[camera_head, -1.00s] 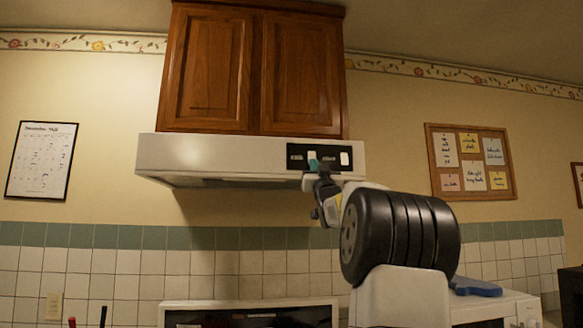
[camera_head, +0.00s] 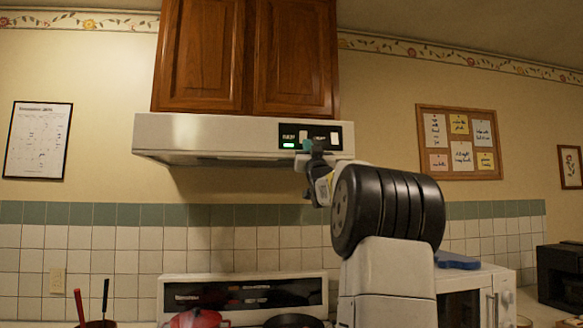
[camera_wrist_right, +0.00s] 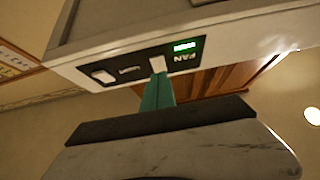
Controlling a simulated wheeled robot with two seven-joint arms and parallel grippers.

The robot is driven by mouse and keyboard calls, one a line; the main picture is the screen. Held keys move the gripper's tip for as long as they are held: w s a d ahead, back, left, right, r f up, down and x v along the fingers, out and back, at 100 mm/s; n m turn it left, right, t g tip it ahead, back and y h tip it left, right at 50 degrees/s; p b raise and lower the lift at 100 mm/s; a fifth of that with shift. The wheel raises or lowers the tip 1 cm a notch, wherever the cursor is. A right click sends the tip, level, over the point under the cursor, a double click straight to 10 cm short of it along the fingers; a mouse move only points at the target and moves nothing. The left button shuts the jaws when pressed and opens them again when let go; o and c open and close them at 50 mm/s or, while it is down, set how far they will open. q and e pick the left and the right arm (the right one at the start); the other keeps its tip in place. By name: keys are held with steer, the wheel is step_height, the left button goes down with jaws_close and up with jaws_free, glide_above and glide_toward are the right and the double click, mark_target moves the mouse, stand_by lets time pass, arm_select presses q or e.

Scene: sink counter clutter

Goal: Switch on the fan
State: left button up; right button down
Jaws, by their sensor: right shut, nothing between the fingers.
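The white range hood (camera_head: 215,135) hangs under the wooden cabinets, with a black control panel (camera_head: 320,129) at its front right. In the right wrist view the panel carries a FAN label (camera_wrist_right: 185,58), a lit green indicator (camera_wrist_right: 185,46) and a white fan switch (camera_wrist_right: 158,64). The green indicator also glows in the head view (camera_head: 287,145). My right gripper (camera_head: 306,146) is shut and empty, its teal fingertips (camera_wrist_right: 158,93) at the fan switch, touching it or very close. They partly cover the switch. My left gripper is not in view.
A second white switch (camera_wrist_right: 103,76) sits on the same panel. Below are a stove (camera_head: 180,283), a red pot (camera_head: 195,318), a dark pan (camera_head: 293,321) and a white microwave (camera_head: 475,285). The wall in front of the hood is free.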

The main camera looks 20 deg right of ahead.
steer(key=w+f+v, duration=0.1)
steer(key=v, duration=0.8)
steer(key=shift+s+f, duration=0.15)
steer(key=shift+f, duration=0.45)
steer(key=shift+d, duration=0.1)
